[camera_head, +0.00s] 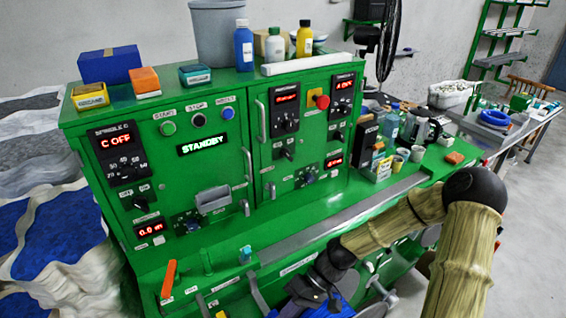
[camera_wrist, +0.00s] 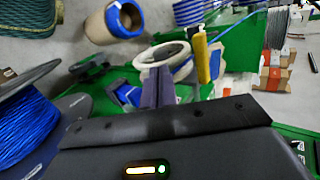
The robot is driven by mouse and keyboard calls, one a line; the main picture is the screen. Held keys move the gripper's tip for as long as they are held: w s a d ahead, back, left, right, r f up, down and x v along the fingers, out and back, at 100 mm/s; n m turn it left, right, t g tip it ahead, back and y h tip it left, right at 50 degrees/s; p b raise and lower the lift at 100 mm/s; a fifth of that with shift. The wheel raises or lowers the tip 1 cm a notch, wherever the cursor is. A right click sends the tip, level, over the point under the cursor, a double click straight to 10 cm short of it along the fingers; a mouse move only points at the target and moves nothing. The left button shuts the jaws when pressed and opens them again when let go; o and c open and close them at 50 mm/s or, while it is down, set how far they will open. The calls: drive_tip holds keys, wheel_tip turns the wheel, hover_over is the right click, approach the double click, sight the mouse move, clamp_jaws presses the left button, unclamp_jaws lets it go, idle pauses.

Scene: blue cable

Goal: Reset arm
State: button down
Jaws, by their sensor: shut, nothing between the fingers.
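My arm reaches in from the right in the head view, bent at the elbow, with the forearm pointing down and left. My gripper is low in the head view in front of the green machine (camera_head: 245,245), partly cut off by the bottom edge. In the wrist view the fingers of my gripper (camera_wrist: 158,86) are together, with nothing seen between them. A spool wound with blue cable (camera_wrist: 35,128) is at the left of the wrist view. Blue material (camera_head: 335,306) also shows beside my gripper in the head view.
The machine front carries switches, handles and a red emergency button (camera_head: 322,101). Bottles, a kettle (camera_head: 420,128) and cups crowd its right ledge. In the wrist view a tan roll (camera_wrist: 113,22), a pale ring (camera_wrist: 165,58) and cardboard boxes (camera_wrist: 275,70) lie beyond the fingers.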

drive_tip(key=d+m+t+h+b, duration=0.2)
drive_tip(key=d+t+h+b, duration=0.15)
drive_tip(key=d+h, duration=0.4)
drive_tip(key=d+r+m+t+h+b, duration=0.1)
drive_tip(key=d+r+m+t+b, duration=0.1)
drive_tip(key=d+r+t, duration=0.3)
drive_tip(key=shift+w+d+r+m, duration=0.2)
drive_tip(key=shift+d+r+m, duration=0.65)
drive_tip(key=shift+d, duration=0.4)
idle(1.1)
